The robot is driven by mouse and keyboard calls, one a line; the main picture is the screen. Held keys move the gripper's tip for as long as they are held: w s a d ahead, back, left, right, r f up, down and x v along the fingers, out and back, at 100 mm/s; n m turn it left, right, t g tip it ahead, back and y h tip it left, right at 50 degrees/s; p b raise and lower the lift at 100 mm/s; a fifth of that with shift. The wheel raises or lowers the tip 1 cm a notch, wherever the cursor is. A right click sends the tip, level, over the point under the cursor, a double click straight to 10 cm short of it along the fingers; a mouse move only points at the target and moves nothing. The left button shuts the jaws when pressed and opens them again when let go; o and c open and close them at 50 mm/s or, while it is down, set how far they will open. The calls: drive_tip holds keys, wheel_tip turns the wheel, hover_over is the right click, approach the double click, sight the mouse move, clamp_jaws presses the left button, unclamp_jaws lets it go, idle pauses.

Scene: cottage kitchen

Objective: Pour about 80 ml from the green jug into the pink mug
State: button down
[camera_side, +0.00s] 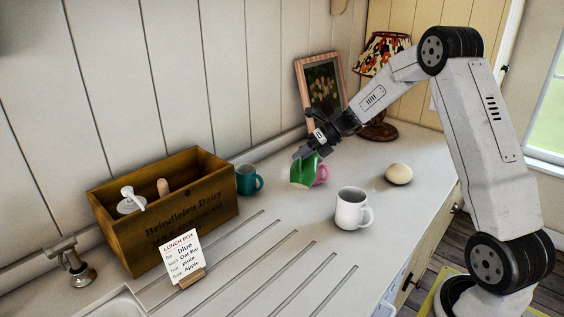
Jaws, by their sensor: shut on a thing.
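The green jug (304,171) is in the middle of the side view, on or just above the counter, and looks tilted. My gripper (303,151) comes in from the upper right and is shut on the upper part of the jug. The pink mug (322,174) is directly to the right of the jug and partly hidden behind it; its handle side shows. I cannot tell whether the jug touches the mug or whether any liquid is flowing. The contents of both are hidden.
A white mug (353,209) stands in front, with a pale round object (398,174) to its right. A teal mug (248,180) stands left, beside a wooden crate (190,222) and a lunch card (181,256). A picture frame (300,78) and a lamp (384,45) stand behind.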

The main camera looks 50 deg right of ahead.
drive_tip(key=shift+w+d+r+y, duration=0.1)
drive_tip(key=shift+d+r+y, duration=0.2)
drive_tip(key=shift+r, duration=0.2)
drive_tip(key=shift+w+d+r+m+y, duration=0.1)
drive_tip(key=shift+d+r+m+y, duration=0.05)
drive_tip(key=shift+r+m+y, duration=0.2)
drive_tip(key=shift+w+d+r+m+y, duration=0.15)
drive_tip(key=shift+d+r+m+y, duration=0.2)
drive_tip(key=shift+d+r+y, duration=0.2)
drive_tip(key=shift+w+d+r+m+y, duration=0.15)
drive_tip(key=shift+d+r+m+y, duration=0.15)
drive_tip(key=shift+d+r+y, duration=0.15)
idle(2.3)
drive_tip(key=shift+w+d+r+m+y, duration=0.2)
drive_tip(key=shift+d+r+y, duration=0.1)
drive_tip(key=shift+d, duration=0.2)
drive_tip(key=shift+w+d+r+m+y, duration=0.2)
drive_tip(key=shift+d+y, duration=0.05)
drive_tip(key=shift+d, duration=0.2)
idle(0.7)
